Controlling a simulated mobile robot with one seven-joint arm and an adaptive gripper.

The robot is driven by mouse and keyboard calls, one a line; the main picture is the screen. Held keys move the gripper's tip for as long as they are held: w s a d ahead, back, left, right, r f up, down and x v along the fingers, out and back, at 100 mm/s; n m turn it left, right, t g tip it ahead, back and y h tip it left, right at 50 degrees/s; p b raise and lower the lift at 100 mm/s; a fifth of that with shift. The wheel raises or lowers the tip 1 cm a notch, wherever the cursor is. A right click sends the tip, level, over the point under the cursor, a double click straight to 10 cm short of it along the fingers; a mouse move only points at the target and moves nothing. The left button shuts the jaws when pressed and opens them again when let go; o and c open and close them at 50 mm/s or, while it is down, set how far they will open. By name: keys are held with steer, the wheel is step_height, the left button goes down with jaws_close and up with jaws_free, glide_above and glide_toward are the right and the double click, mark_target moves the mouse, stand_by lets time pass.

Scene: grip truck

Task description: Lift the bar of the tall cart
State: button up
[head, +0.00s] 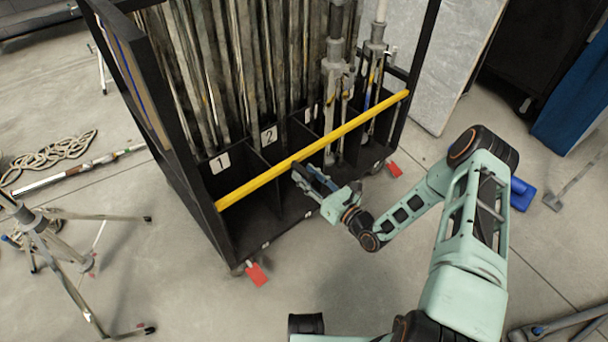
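The tall cart (172,172) is black and stands in the middle of the head view, holding several upright poles and stands. Its yellow bar (262,178) runs across the open front, from the left post up to the right post. My gripper (300,170) comes in from the right, with its fingertips at or very near the middle of the bar. The fingers look parted, but I cannot tell whether they are around the bar or touching it.
A tripod (50,245) stands on the floor at left, near a coiled rope (50,155). A pale panel (450,60) stands behind the cart at right.

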steer(key=shift+w+a, duration=0.5)
jaws_close()
